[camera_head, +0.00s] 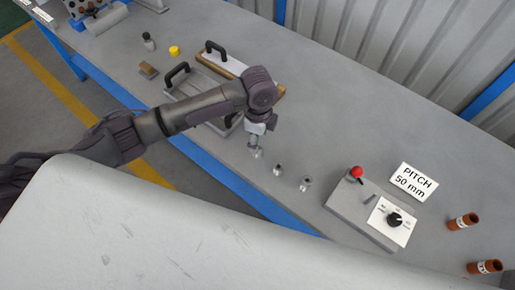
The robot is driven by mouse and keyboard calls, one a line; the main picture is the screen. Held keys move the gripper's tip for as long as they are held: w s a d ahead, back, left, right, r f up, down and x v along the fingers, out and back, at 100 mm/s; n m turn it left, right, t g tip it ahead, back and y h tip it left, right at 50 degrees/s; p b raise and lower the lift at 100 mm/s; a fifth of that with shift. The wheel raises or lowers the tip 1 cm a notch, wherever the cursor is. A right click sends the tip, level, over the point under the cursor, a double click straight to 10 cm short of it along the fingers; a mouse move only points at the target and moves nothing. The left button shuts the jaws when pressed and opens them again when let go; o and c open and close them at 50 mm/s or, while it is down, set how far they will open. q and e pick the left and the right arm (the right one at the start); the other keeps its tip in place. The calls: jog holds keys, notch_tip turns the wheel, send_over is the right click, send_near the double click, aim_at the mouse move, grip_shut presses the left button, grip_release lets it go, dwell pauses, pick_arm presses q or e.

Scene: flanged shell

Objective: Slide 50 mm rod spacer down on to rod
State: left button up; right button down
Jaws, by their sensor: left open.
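My left gripper (256,142) points down over the bench, open, left of two small metal cylindrical pieces. One piece (278,169) and another (306,184) stand upright on the bench, apart from the gripper. A light metal bit (257,153) shows right at the fingertips; I cannot tell whether it is a third piece or part of the gripper. Which piece is the 50 mm spacer cannot be read. A short grey pin (369,199), possibly the rod, shows on a grey block (349,212). My right gripper is not in view.
The block carries a red knob (357,172) and a dial panel (391,222). A "PITCH 50 mm" sign (413,182) lies behind it.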

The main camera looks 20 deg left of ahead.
pick_arm(q)
jog(key=f, duration=0.3)
jog(key=shift+s+d+f+p, duration=0.1)
jog(key=shift+s+f+p, duration=0.3)
jog(key=shift+f, duration=0.6)
jog(key=shift+w, duration=0.1)
grip_shut()
